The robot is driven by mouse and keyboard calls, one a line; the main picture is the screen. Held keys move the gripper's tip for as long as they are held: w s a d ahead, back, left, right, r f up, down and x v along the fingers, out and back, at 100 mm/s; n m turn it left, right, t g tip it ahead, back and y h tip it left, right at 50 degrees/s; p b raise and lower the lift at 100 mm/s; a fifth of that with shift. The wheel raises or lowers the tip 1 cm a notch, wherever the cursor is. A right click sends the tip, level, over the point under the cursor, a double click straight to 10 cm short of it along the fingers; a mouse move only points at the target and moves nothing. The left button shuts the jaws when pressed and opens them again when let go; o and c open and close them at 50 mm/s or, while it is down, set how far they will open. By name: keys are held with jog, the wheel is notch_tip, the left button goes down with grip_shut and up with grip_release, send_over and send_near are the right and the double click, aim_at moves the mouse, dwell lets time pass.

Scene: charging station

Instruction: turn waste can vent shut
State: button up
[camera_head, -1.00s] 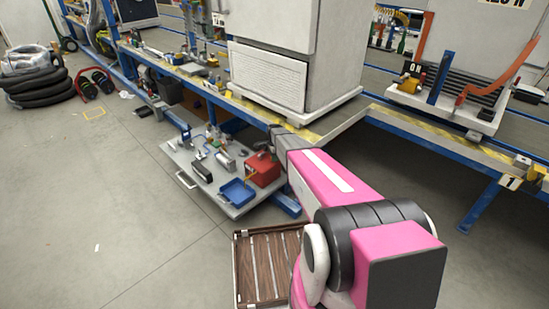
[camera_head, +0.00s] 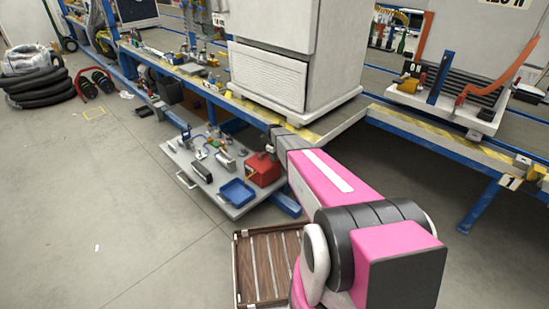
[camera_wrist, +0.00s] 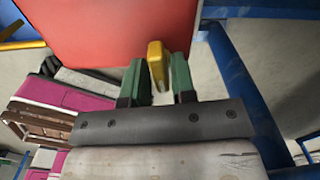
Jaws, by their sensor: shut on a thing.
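The red waste can (camera_head: 262,172) stands on the right part of the grey lower shelf in the head view. Its red surface (camera_wrist: 120,30) fills the top middle of the wrist view. A yellow vent (camera_wrist: 156,62) sticks out from the can towards my gripper (camera_wrist: 158,72). The green fingers are on either side of the vent, and my gripper is shut on it. In the head view my gripper (camera_head: 271,150) is small and partly hidden at the can's upper right, so the grip does not show clearly there.
A blue tray (camera_head: 237,194) lies left of the can, with several small tools farther left on the grey shelf (camera_head: 183,160). The blue bench frame (camera_wrist: 240,85) runs close to the right of my gripper. A wooden crate (camera_head: 240,270) stands on the floor in front.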

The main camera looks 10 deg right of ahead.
jog(key=shift+m, duration=0.8)
jog(key=o, duration=0.7)
jog(key=shift+o, duration=0.2)
jog(key=shift+r, duration=0.1)
notch_tip(320, 180, up, 11)
jog(key=shift+f, duration=0.2)
jog(key=s+r+n, duration=0.3)
jog(key=s+n, duration=0.6)
jog(key=s, duration=0.3)
jog(key=s+r+n, duration=0.4)
jog(key=s+n, duration=0.6)
jog(key=s, duration=0.3)
jog(key=s+r+n, duration=0.3)
jog(key=s+n, duration=0.6)
jog(key=s, duration=0.3)
jog(key=shift+s+r+n, duration=0.2)
jog(key=shift+r+n, duration=0.1)
jog(key=shift+r, duration=0.05)
